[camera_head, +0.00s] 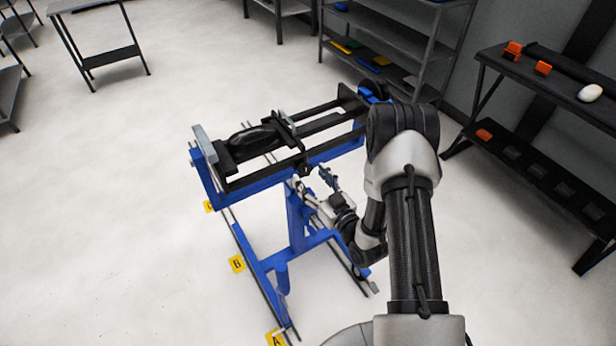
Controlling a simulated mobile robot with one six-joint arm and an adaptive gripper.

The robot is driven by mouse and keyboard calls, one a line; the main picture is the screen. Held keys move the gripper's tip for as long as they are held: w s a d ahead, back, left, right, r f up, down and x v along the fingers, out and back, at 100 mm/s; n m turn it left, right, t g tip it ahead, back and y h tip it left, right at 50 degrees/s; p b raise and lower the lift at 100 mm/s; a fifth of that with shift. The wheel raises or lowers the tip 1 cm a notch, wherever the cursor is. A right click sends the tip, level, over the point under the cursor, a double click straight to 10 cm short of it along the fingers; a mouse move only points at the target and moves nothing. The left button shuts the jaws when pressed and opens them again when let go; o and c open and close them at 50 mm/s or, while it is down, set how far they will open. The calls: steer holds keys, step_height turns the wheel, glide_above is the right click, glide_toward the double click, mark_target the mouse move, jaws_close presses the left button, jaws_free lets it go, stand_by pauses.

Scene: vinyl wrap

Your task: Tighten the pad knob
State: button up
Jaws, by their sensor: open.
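A blue stand (297,222) carries a black rail frame (325,149). A dark rounded part (252,138) lies between the rails, beside a black crossbar (287,128). A small black knob-like piece (303,168) sits at the frame's near edge; I cannot tell for sure that it is the pad knob. My gripper (313,182) is open just below and to the right of that piece, by the stand's upright. It looks apart from the piece, but the small size makes contact hard to judge. My arm hides the frame's right end in part.
Yellow floor markers, one lettered B (237,264), lie along the stand's left foot. A dark shelf (510,100) with orange items and a white object stands at right. Another shelf (395,45) is behind. A table (100,50) is at back left. The floor at left is clear.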

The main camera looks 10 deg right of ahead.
steer(key=shift+x, duration=1.25)
steer(key=shift+c, duration=0.3)
steer(key=c, duration=1)
steer(key=shift+m, duration=0.8)
steer(key=o, duration=1.1)
steer(key=shift+c, duration=0.2)
steer(key=shift+s, duration=0.1)
